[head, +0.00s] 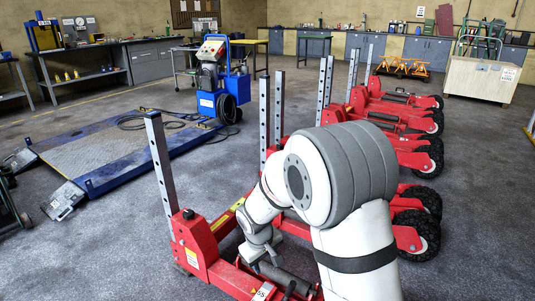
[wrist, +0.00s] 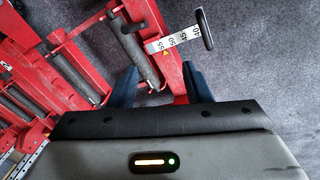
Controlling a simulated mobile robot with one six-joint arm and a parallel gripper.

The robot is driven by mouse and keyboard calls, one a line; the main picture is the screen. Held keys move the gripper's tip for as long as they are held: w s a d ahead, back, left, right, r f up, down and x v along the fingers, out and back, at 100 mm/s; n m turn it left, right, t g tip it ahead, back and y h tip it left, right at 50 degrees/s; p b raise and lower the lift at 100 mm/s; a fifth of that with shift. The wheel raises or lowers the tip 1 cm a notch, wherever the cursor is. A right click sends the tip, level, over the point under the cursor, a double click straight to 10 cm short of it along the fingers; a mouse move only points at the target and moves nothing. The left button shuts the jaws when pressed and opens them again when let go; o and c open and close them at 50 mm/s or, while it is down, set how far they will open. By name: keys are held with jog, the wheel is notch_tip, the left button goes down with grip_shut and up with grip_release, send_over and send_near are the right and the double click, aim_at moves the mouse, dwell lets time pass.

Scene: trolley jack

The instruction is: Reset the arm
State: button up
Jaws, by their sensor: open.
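The nearest red trolley jack (head: 197,245) stands on the floor at the front, with an upright grey perforated post (head: 160,160). My white and grey arm reaches down over it and hides part of it. My gripper (wrist: 160,86) is open above the jack, with a dark finger on each side. The jack's grey roller (wrist: 137,50) and a red beam show beyond and between the fingers. A white numbered scale strip (wrist: 172,42) with a black-handled lever (wrist: 204,28) lies past the fingertips. I see nothing held; contact with the jack cannot be told.
More red jacks (head: 400,125) with black wheels stand in a row behind. A blue-framed platform (head: 120,150) lies at the left, with a blue pump unit (head: 215,80) beside it. A wooden crate (head: 480,80) stands at the back right. Grey floor is clear at the right.

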jog(key=s+d+r+m+p, duration=0.1)
jog(key=s+d+r+p, duration=0.25)
jog(key=r, duration=0.45)
jog(key=s+d+r+m+p, duration=0.2)
jog(key=s+d+r+p, duration=0.15)
jog(key=r, duration=0.55)
jog(key=s+d+r+m+p, duration=0.1)
jog(key=s+d+r+p, duration=0.25)
jog(key=r, duration=0.45)
jog(key=s+d+r+m+p, duration=0.1)
jog(key=s+d+r+p, duration=0.1)
jog(key=s+r+p, duration=0.2)
jog(key=s+d+r+m+y+p, duration=0.1)
jog(key=s+d+r+m+p, duration=0.1)
jog(key=s+r, duration=0.5)
jog(key=shift+s+d+r+t+p, duration=0.25)
jog(key=shift+d+r+p, duration=0.2)
jog(key=shift+d+p, duration=0.45)
